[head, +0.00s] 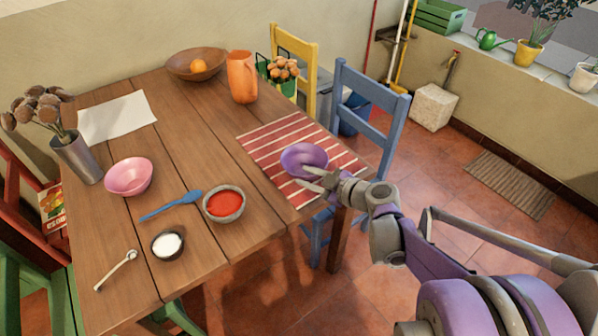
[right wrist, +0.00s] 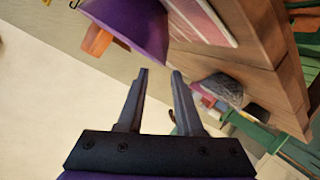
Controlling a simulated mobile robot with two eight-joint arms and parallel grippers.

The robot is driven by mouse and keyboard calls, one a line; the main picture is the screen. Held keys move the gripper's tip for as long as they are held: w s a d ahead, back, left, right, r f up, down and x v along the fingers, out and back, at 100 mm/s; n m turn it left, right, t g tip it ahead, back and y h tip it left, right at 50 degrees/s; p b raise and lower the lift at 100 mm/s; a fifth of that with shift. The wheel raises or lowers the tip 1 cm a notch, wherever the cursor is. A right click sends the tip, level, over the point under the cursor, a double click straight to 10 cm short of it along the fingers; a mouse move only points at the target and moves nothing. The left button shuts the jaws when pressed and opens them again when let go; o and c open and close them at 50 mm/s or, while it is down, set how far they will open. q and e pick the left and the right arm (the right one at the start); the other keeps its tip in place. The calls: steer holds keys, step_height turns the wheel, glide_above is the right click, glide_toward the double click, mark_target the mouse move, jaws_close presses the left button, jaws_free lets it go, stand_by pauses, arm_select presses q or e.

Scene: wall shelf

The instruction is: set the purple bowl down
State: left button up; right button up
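The purple bowl (head: 304,157) is upright on the red-and-white striped placemat (head: 270,143) at the table's right side. In the right wrist view the bowl (right wrist: 140,25) shows just beyond the fingertips, at the top. My right gripper (head: 308,178) is at the near side of the bowl. Its two fingers are apart, and the right wrist view (right wrist: 160,72) shows nothing between them. Whether a fingertip touches the rim, I cannot tell. My left gripper is out of view.
A grey bowl with red contents (head: 224,204), a blue utensil (head: 172,204) and a pink bowl (head: 129,177) lie to the left. An orange pitcher (head: 241,77) stands behind the placemat. A blue chair (head: 368,110) stands at the table's right edge.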

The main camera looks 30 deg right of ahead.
steer(key=p+v, duration=0.2)
steer(key=v, duration=0.6)
steer(key=s+a+f+m+g, duration=0.2)
steer(key=a+f, duration=0.1)
steer(key=a, duration=0.3)
steer(key=s+a+f+m+g, duration=0.1)
steer(key=s+a+f+g, duration=0.15)
steer(key=a, duration=0.25)
steer(key=s+a+f+m+g+h, duration=0.1)
steer(key=s+a+m+g+h, duration=0.1)
steer(key=s, duration=0.3)
steer(key=s+a+f+m+g+h, duration=0.1)
steer(key=s+a+f+m+g, duration=0.1)
steer(key=s+m, duration=0.2)
steer(key=shift+s+a+f+h, duration=0.25)
steer(key=shift+s+a+h, duration=0.15)
steer(key=shift+s, duration=0.7)
